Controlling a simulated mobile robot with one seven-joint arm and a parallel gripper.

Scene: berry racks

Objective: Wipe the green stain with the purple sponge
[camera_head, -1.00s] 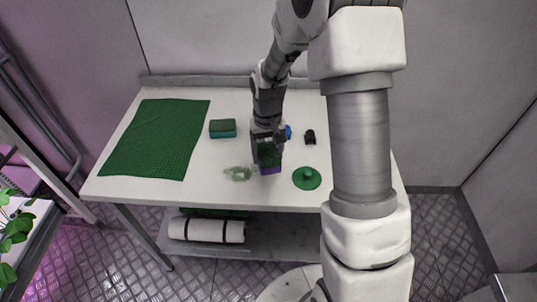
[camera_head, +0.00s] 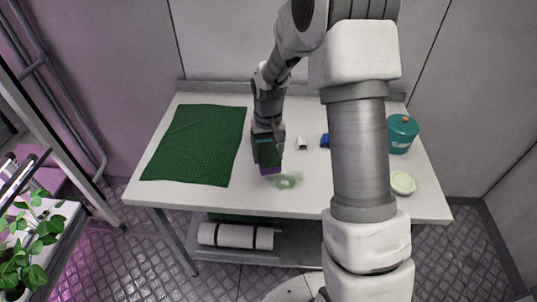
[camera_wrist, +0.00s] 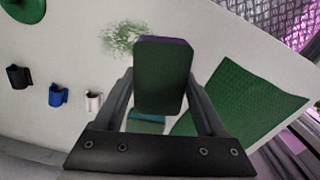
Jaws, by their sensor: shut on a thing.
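My gripper (camera_wrist: 160,98) is shut on the purple sponge (camera_wrist: 162,76), a block with a dark green face and a purple edge. In the head view my gripper (camera_head: 267,158) points down, with the sponge's purple lower part (camera_head: 270,170) at the table surface. I cannot tell whether it touches. The green stain (camera_head: 287,181) is a pale, smeared patch just right of and nearer than the sponge. In the wrist view the stain (camera_wrist: 121,38) shows beside the sponge, partly hidden by it.
A green cloth (camera_head: 200,140) lies on the table (camera_head: 180,198) at left. A teal sponge (camera_wrist: 147,121) is partly hidden behind the held one. White (camera_head: 302,143) and blue (camera_head: 325,141) clips, a teal pot (camera_head: 403,136) and a pale bowl (camera_head: 402,183) stand right.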

